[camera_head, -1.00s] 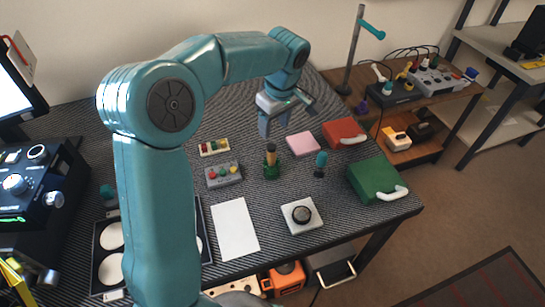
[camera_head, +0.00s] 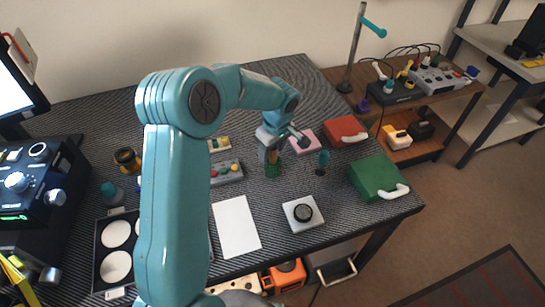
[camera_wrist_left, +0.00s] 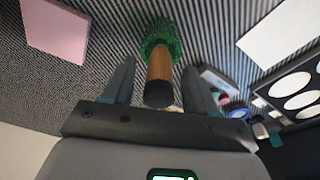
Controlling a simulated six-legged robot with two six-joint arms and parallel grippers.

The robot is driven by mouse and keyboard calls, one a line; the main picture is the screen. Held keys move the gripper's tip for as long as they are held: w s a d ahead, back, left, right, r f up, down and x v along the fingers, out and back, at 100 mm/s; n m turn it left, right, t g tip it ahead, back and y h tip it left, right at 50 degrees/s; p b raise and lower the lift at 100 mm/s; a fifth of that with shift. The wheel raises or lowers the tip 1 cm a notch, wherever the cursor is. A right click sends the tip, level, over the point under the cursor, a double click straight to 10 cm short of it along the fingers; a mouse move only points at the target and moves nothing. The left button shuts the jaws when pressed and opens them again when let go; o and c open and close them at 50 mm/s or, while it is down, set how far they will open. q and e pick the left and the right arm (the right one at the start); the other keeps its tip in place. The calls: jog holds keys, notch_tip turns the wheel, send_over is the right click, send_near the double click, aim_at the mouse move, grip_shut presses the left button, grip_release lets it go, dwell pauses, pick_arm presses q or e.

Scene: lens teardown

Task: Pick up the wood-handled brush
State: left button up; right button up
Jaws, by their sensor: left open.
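The wood-handled brush (camera_head: 272,181) stands upright on the striped mat, its green textured lower part down. In the left wrist view its brown handle (camera_wrist_left: 159,78) points toward the camera, between the two fingers. My left gripper (camera_head: 284,148) is open over the top of the brush and hides part of the handle in the head view. In the left wrist view the open left gripper (camera_wrist_left: 159,68) has a finger on each side of the handle, with visible gaps. My right gripper is not in view.
A pink block (camera_head: 306,139), a grey button box (camera_head: 228,171) and a white sheet (camera_head: 236,226) lie close by. A red case (camera_head: 345,130) and a green case (camera_head: 375,178) are further right.

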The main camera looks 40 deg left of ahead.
pick_arm(q)
jog(key=shift+c, duration=0.3)
jog(key=shift+w, duration=0.1)
jog(key=c, duration=0.5)
grip_shut()
jog(key=shift+r, duration=0.1)
